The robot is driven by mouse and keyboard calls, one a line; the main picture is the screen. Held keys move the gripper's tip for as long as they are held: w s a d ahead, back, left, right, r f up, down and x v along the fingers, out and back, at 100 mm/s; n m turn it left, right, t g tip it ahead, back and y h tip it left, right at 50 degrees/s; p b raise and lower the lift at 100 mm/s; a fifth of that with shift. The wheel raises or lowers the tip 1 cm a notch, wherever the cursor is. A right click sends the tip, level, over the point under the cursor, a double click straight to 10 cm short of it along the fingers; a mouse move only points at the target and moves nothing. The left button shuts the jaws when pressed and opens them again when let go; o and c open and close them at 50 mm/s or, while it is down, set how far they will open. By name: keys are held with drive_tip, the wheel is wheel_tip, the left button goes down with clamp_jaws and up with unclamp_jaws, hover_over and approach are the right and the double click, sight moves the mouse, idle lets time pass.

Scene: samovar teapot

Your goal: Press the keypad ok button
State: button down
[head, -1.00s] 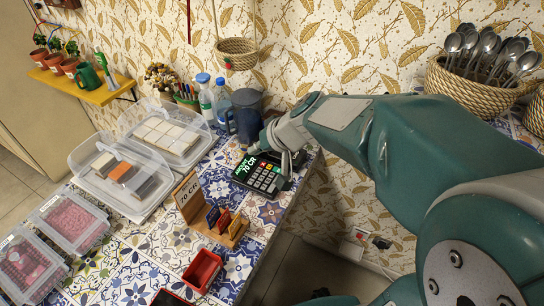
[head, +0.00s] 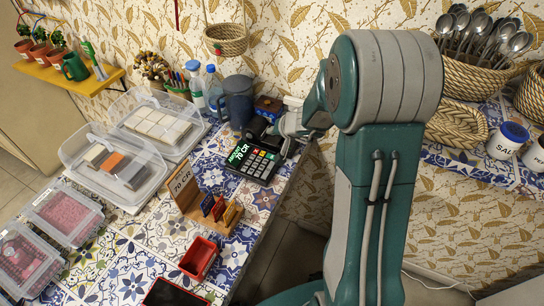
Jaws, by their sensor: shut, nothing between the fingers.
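The keypad (head: 253,164) is a black card-terminal-like device with pale keys, lying on the tiled counter near its right edge. Its lit green display (head: 239,154) shows text that includes "70 CR". A few coloured keys sit in the row nearest the display's right end; the ok label is too small to read. My gripper (head: 276,131) is shut and empty, just behind and right of the keypad, apart from the keys as far as I can tell. Its fingertips are small and partly lost against dark objects behind.
A wooden stand (head: 186,187) marked "70 CR" with coloured cards and a red tray (head: 199,258) are in front of the keypad. A dark mug (head: 238,103) and bottles stand behind. Clear plastic boxes (head: 114,165) fill the left. The counter's right edge borders a gap.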

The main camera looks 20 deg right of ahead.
sight(269, 155)
drive_tip(key=shift+f, duration=4.4)
drive_tip(key=shift+f, duration=0.1)
drive_tip(key=shift+s+f, duration=0.1)
drive_tip(key=shift+f, duration=0.15)
drive_tip(key=shift+f, duration=0.35)
drive_tip(key=shift+r, duration=0.75)
drive_tip(key=shift+r, duration=2.55)
